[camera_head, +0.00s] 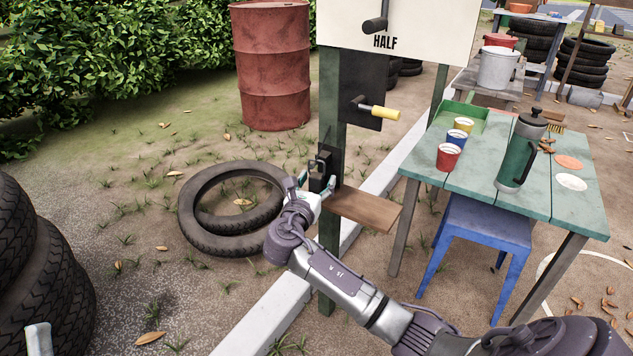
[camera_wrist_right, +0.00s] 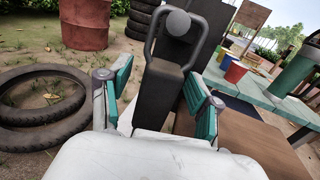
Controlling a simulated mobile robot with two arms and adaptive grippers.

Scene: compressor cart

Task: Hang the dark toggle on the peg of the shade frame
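The dark toggle (camera_wrist_right: 160,95) is an upright block with a wire loop (camera_wrist_right: 178,40) at its top. In the head view the toggle (camera_head: 320,178) is at the green post (camera_head: 330,110), above a small wooden shelf. In the right wrist view the loop surrounds a round-ended peg (camera_wrist_right: 178,22); whether it bears on the peg is unclear. My right gripper (camera_head: 316,192) is at the toggle; its teal pads stand on both sides in the wrist view (camera_wrist_right: 158,92), with a gap visible at the left. A grey piece at the head view's lower left may be my left gripper (camera_head: 38,338).
A brown shelf (camera_head: 366,210) sits just right of the gripper. A yellow-handled crank (camera_head: 378,112) and a HALF board (camera_head: 425,25) are above. Tyres (camera_head: 232,240) lie left. A green table (camera_head: 470,185) with cups and a press stands right.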

